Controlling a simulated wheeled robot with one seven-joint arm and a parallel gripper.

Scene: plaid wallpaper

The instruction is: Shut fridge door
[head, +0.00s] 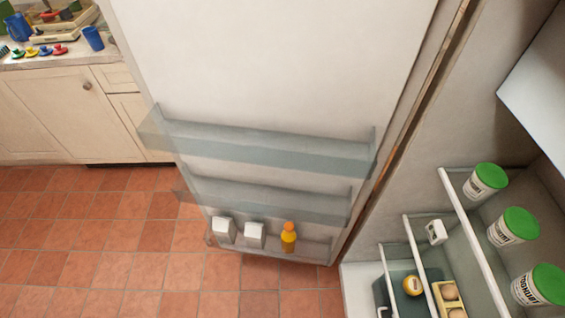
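The fridge door (270,60) stands wide open in the middle of the head view, its white inner side facing me. The door's hinge side meets the fridge body (420,130) at the right. The open fridge interior (390,225) shows at the lower right. My gripper is not in view. The outer side of the door and its handle are hidden.
Inside the fridge are several green-lidded tubs (514,227) and an egg tray (449,298) on shelves. A cream cabinet (50,115) with a cluttered counter stands at the left. The tiled floor (110,240) at the lower left is clear.

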